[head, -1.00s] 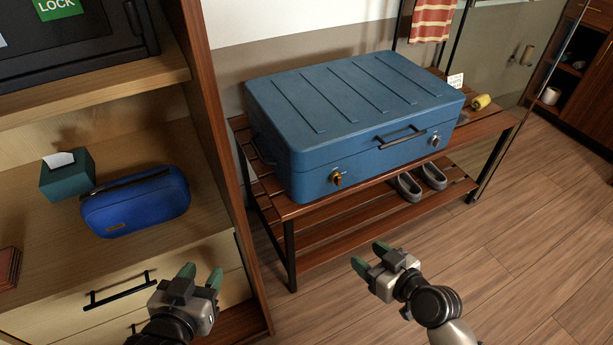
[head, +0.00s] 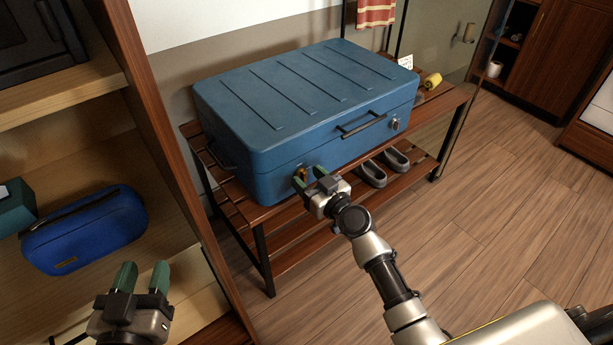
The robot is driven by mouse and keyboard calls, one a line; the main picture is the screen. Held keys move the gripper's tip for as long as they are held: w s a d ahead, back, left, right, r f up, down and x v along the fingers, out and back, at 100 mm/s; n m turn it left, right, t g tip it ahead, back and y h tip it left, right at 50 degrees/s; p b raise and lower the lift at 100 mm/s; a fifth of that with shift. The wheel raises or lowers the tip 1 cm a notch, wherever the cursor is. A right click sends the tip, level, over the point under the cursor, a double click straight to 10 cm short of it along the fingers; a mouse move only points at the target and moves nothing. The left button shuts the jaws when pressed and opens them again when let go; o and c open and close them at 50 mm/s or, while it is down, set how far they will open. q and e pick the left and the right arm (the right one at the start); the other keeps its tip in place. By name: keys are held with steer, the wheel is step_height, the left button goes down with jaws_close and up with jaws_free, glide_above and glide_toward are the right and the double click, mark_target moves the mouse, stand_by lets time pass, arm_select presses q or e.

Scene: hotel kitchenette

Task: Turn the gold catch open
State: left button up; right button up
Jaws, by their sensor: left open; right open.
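A blue suitcase (head: 300,105) lies closed on a slatted wooden bench. Its gold catch (head: 301,172) is on the front face toward the left, partly hidden by my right gripper. A second, silver-looking catch (head: 395,124) is at the right end of the front face, past the black handle (head: 362,125). My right gripper (head: 308,181) is open, its green fingertips right at the gold catch; I cannot tell whether they touch it. My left gripper (head: 141,277) is open and empty at the lower left, away from the suitcase.
The bench (head: 265,235) holds the suitcase, with grey slippers (head: 383,167) on its lower shelf. A yellow roll (head: 432,80) and a small white card (head: 405,62) are at its right end. A wooden cabinet with a blue pouch (head: 85,228) stands at left. Floor at right is clear.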

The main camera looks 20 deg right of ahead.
steer(key=shift+w+a, duration=0.2)
steer(key=shift+w, duration=0.25)
steer(key=c, duration=0.8)
